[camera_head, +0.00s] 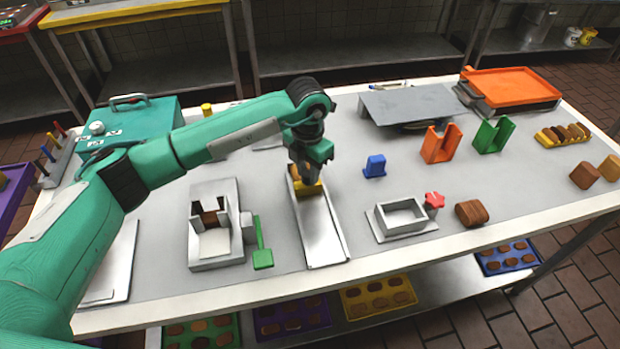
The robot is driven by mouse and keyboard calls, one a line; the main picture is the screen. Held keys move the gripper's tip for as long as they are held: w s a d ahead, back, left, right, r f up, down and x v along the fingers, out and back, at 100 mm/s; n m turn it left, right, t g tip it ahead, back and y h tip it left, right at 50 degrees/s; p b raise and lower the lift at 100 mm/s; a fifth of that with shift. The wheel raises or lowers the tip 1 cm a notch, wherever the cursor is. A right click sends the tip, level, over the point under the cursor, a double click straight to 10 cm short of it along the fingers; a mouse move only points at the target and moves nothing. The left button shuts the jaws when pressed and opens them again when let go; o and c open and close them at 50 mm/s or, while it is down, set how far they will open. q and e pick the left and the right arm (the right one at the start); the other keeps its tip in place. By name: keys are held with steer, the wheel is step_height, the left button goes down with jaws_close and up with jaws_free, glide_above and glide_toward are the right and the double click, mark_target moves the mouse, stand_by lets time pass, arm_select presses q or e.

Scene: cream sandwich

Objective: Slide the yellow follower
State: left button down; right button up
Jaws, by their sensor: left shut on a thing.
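The yellow follower (311,190) sits in the upper part of a long grey metal channel (321,231) near the middle of the table. Something brown shows just above it, partly hidden by my gripper. My left gripper (303,176) comes down from above onto the follower and is shut on it. Its fingertips are small and partly hidden by the wrist. My right gripper is not in view.
A grey fixture with a slot (216,243) and a green scraper (261,245) stand left of the channel. A blue block (375,166) and a metal frame (403,217) stand to its right. An orange tray (511,87) is at the back right. Clear table lies around the channel's lower end.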

mark_target(308, 174)
arm_select(q)
steer(key=c, duration=1.1)
jaws_free()
steer(key=shift+r, duration=0.3)
step_height(308, 174, up, 13)
steer(key=b, duration=0.2)
steer(key=shift+r+b, duration=0.15)
steer(key=shift+b, duration=0.15)
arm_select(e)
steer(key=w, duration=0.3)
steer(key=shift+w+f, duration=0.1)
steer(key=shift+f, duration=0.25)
